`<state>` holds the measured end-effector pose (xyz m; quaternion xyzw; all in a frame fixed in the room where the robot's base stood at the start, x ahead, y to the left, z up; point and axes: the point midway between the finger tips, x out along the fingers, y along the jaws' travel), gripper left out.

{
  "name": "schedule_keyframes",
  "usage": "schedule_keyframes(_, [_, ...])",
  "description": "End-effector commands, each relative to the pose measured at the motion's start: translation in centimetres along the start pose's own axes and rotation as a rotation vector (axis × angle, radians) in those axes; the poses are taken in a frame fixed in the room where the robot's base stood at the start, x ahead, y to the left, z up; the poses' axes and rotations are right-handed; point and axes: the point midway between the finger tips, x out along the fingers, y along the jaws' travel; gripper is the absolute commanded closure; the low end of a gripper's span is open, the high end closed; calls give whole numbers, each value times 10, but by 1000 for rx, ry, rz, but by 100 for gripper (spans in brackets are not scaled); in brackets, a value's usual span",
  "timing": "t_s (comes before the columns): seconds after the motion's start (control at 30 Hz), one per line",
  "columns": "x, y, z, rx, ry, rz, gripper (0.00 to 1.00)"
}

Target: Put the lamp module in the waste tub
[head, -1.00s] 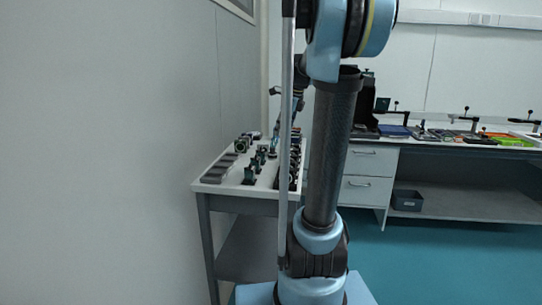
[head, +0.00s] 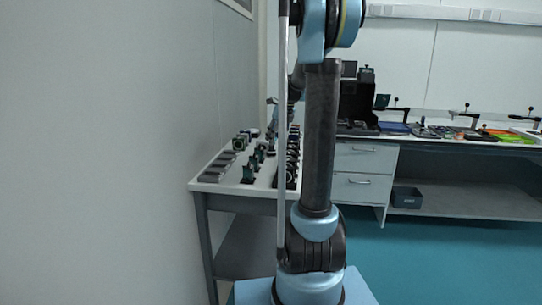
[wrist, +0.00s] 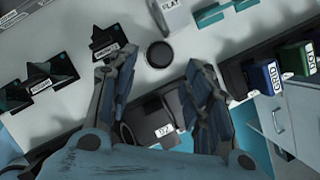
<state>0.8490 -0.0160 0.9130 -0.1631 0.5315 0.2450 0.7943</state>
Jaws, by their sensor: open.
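In the wrist view my gripper (wrist: 160,70) is open, with its two fingers spread over a white tabletop. A dark box-shaped module (wrist: 150,120) with a small white label lies between and below the fingers, and they partly hide it. I cannot read the label surely or tell whether this is the lamp module. A round dark knob-like part (wrist: 159,54) stands just past the fingertips. Nothing is held. In the head view a dark grey tub (head: 407,197) sits on the low shelf under the right bench; I cannot tell whether it is the waste tub.
The narrow table (head: 207,187) by the left wall carries several dark optical mounts and blocks. Blue and green labelled boxes (wrist: 262,76) stand at the right in the wrist view. The long bench (head: 465,147) at right holds trays and tools. The teal floor before it is clear.

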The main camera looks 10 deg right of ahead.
Motion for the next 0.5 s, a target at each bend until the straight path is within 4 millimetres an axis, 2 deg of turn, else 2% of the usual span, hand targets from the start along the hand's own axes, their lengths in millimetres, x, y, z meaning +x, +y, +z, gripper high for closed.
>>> schedule_keyframes(0.1, [14, 0, 0, -1, 0, 0, 54])
schedule_keyframes(0.33, [27, 0, 1, -2, 0, 0, 54])
schedule_keyframes(0.5, [49, -1, 2, -1, 0, 0, 54])
